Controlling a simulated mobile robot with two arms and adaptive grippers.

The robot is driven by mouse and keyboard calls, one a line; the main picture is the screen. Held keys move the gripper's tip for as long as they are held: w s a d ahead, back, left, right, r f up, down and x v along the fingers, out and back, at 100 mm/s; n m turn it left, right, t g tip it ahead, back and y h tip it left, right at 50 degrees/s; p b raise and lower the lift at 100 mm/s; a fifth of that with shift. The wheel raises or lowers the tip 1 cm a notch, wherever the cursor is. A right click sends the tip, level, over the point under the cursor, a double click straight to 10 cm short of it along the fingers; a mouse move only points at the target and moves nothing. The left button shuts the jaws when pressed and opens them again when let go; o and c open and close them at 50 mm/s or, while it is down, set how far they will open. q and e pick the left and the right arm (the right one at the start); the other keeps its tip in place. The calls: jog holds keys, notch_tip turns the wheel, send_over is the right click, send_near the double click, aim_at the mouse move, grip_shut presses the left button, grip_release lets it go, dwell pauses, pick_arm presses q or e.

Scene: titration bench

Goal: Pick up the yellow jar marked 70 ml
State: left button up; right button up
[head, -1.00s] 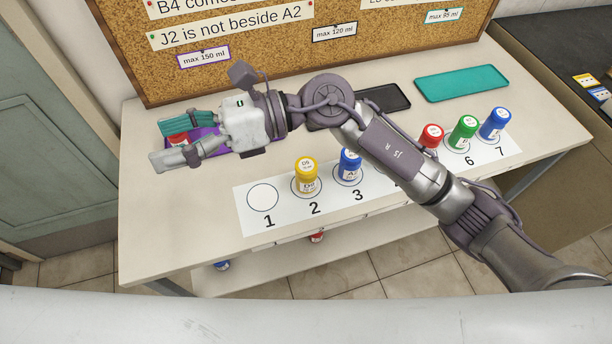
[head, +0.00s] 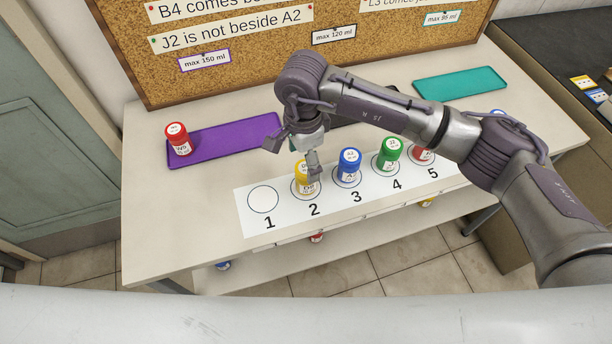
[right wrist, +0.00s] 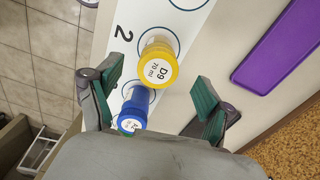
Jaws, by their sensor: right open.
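The yellow jar (head: 305,187) stands upright on circle 2 of the numbered strip. Its lid reads D9 or Dg and 70 ml in the right wrist view (right wrist: 155,66). My right gripper (head: 294,153) is open and empty, pointing down just above and behind the jar, and one finger hides part of its top. In the right wrist view the green-padded fingers (right wrist: 158,88) are spread to either side, with the yellow lid between and slightly beyond them. I cannot tell whether they touch it. My left gripper is not in view.
A blue jar (head: 349,168) stands close by on circle 3, a green jar (head: 389,153) on 4 and a red one on 5. Circle 1 (head: 263,199) is empty. A red jar (head: 179,139) stands on the purple tray (head: 230,137). My arm hides the strip's right end.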

aim_at(306, 167)
jog(key=f, duration=0.1)
jog(key=f+p, duration=0.1)
jog(key=f, duration=0.1)
jog(key=f+p, duration=0.1)
jog(key=f, duration=0.1)
jog(key=shift+d+f, duration=0.25)
jog(key=shift+f, duration=0.2)
jog(key=c, duration=1.3)
